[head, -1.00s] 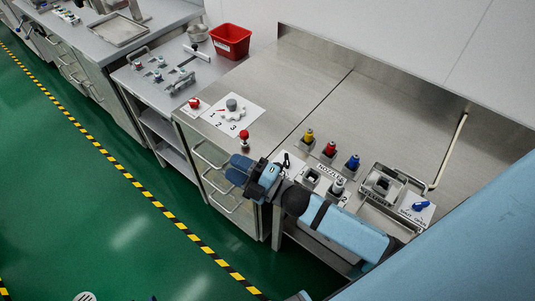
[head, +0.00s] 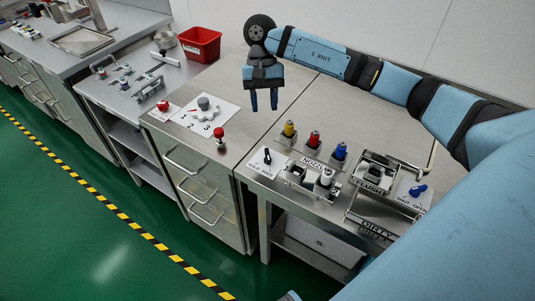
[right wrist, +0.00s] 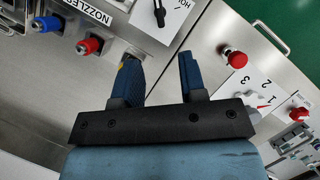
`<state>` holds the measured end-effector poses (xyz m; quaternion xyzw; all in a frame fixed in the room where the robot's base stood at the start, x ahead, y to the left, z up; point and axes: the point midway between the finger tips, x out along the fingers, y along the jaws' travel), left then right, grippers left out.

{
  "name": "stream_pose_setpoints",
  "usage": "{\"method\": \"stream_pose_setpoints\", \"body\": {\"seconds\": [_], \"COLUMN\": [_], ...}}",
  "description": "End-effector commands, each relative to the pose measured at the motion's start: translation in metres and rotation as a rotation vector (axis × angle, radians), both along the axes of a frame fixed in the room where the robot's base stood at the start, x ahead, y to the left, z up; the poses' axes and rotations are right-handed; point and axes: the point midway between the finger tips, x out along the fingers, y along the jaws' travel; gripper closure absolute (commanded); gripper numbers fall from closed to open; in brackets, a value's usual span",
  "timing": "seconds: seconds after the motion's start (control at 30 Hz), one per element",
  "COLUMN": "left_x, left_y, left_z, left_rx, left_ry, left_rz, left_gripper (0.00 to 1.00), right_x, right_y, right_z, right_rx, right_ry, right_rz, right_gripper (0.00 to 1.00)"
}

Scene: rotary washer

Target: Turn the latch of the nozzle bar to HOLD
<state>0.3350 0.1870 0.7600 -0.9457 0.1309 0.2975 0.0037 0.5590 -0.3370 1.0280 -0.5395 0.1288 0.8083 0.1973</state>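The latch (head: 267,156) is a small black lever on a white plate at the front left of the nozzle station. It also shows at the top of the right wrist view (right wrist: 159,13), beside letters reading "HO", cut off by the frame edge. The nozzle bar (head: 297,172) is a metal holder beside it, with a pale nozzle (head: 326,178) at its right end. My right gripper (head: 263,103) is open and empty, fingers pointing down, above the steel top behind the latch and apart from it. My left gripper is not in view.
Yellow (head: 289,130), red (head: 313,139) and blue (head: 340,151) nozzles stand behind the bar. A red knob (head: 219,134) and a numbered dial (head: 204,104) lie left. The flush basin (head: 376,176) and blue valve lever (head: 419,190) are right. Steel behind the nozzles is clear.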

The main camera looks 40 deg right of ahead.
Motion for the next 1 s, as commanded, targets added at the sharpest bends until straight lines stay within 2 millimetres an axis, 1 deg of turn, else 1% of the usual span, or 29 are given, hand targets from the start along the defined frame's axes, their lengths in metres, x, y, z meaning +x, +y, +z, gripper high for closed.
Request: {"method": "stream_pose_setpoints", "body": {"seconds": [0.07, 0.17, 0.27, 0.5, 0.7, 0.83, 1.0], "left_x": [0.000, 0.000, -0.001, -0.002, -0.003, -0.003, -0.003], "left_y": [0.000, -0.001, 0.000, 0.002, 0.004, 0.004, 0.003], "left_z": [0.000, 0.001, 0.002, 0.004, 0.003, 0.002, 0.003], "left_rx": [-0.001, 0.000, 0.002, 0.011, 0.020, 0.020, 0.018], "left_ry": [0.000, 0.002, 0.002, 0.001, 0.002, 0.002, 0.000], "left_rz": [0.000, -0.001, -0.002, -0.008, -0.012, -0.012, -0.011], "left_gripper": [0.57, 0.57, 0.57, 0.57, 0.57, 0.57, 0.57], "right_x": [-0.001, -0.006, -0.013, -0.031, -0.042, -0.045, -0.047], "right_y": [-0.002, 0.001, 0.004, 0.014, 0.020, 0.022, 0.023], "right_z": [-0.003, -0.014, -0.031, -0.079, -0.110, -0.121, -0.126], "right_rx": [-0.011, -0.009, -0.008, -0.006, -0.005, -0.006, -0.006], "right_ry": [0.001, 0.003, 0.004, 0.005, 0.002, 0.001, 0.001], "right_rz": [0.007, 0.008, 0.008, 0.008, 0.005, 0.006, 0.005], "right_gripper": [0.62, 0.62, 0.62, 0.62, 0.62, 0.62, 0.62]}}
